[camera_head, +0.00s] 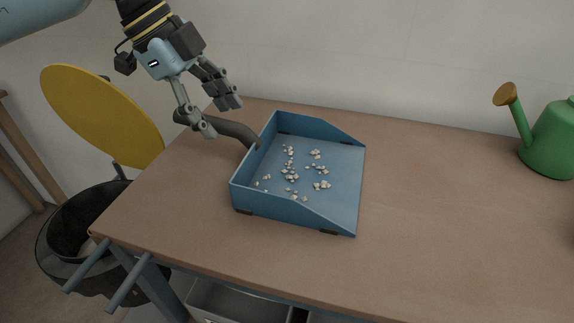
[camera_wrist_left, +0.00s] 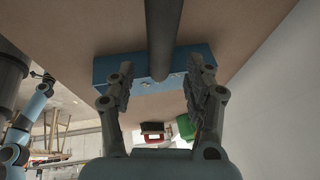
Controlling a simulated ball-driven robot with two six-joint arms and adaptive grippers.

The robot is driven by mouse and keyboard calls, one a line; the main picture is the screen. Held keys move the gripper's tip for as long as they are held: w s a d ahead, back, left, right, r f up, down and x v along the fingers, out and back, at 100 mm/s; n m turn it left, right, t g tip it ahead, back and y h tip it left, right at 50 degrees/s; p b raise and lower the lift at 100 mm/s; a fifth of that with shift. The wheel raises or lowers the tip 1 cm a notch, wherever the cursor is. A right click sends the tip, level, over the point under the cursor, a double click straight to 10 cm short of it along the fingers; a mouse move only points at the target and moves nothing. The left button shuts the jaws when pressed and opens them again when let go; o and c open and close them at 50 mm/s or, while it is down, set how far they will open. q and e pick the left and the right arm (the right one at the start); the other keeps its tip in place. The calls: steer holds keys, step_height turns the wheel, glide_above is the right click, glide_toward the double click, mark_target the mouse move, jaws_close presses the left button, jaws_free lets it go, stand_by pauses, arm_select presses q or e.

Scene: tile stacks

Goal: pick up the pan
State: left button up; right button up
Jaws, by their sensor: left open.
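The pan (camera_head: 345,190) is a blue open-fronted dustpan with a dark curved handle (camera_head: 232,128). It lies on the brown table, its handle toward the upper left and several small pale crumbs in it. My left gripper (camera_head: 222,117) is open at the handle, one finger on its near side and the other above its far side. In the left wrist view, the handle (camera_wrist_left: 163,40) runs down the middle between the two open fingers (camera_wrist_left: 160,90), with the blue pan (camera_wrist_left: 108,72) behind them. I cannot tell whether a finger touches it. My right gripper is not in view.
A green watering can (camera_head: 553,138) stands at the table's right end. A dark bin (camera_head: 70,215) with a round yellow lid (camera_head: 100,115) stands off the table's left side. The wall is close behind the table (camera_head: 440,210).

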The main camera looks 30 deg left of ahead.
mark_target(223, 122)
arm_select(q)
steer(key=x, duration=0.4)
steer(key=shift+b, duration=0.4)
jaws_close()
